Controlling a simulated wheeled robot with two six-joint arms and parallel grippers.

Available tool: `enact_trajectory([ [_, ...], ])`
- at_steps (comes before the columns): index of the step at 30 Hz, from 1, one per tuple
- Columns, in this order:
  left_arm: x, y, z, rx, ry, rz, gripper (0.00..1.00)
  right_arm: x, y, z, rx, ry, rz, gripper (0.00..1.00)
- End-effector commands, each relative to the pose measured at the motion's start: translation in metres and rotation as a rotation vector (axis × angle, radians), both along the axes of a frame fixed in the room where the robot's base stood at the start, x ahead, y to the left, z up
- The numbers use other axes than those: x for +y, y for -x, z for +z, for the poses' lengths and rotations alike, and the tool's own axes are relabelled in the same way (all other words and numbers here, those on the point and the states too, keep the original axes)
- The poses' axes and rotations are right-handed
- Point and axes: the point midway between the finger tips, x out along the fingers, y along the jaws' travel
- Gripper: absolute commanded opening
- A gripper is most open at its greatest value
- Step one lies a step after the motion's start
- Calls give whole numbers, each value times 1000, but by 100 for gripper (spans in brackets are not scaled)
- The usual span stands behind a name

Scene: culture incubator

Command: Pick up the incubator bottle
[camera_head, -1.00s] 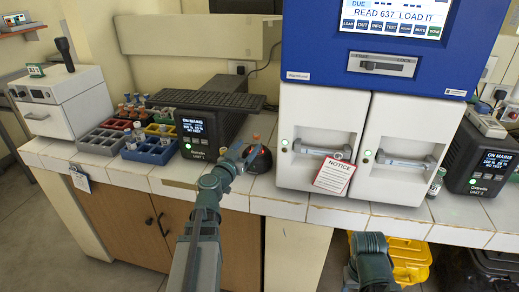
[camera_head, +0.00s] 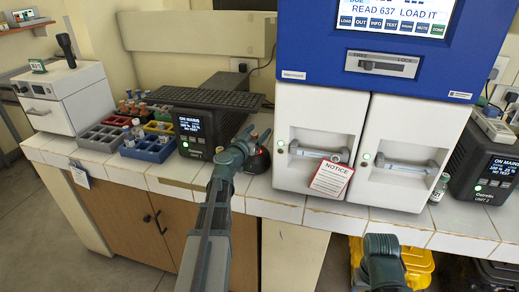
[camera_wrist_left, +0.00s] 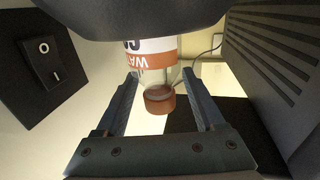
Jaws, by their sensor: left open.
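A clear bottle with an orange-brown cap (camera_wrist_left: 159,101) and an orange and white label (camera_wrist_left: 152,48) shows in the left wrist view. Its label lettering appears upside down, and dark parts at the top of the picture hide its far end. My left gripper (camera_wrist_left: 160,84) is open, with one finger on each side of the bottle near the cap. I see gaps between the fingers and the bottle. In the head view my left gripper (camera_head: 251,143) is at the counter, left of the white incubator doors (camera_head: 314,140), and mostly covers the bottle. My right gripper is out of view.
A black heater unit (camera_head: 195,133) with a dark rack stands left of the gripper. Tube trays (camera_head: 148,150) stand further left. A notice card (camera_head: 330,180) hangs on the incubator. A small bottle (camera_head: 439,188) stands right of the doors, beside another black unit (camera_head: 482,162).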

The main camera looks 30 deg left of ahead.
Motion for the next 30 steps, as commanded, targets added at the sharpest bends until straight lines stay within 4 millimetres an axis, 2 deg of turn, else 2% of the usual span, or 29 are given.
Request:
enact_trajectory([
  [7, 1, -1, 0, 0, 0, 1, 69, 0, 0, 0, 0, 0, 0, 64],
  [18, 1, -1, 0, 0, 0, 1, 2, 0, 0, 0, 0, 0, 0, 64],
  [30, 1, -1, 0, 0, 0, 0, 0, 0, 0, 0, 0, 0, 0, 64],
])
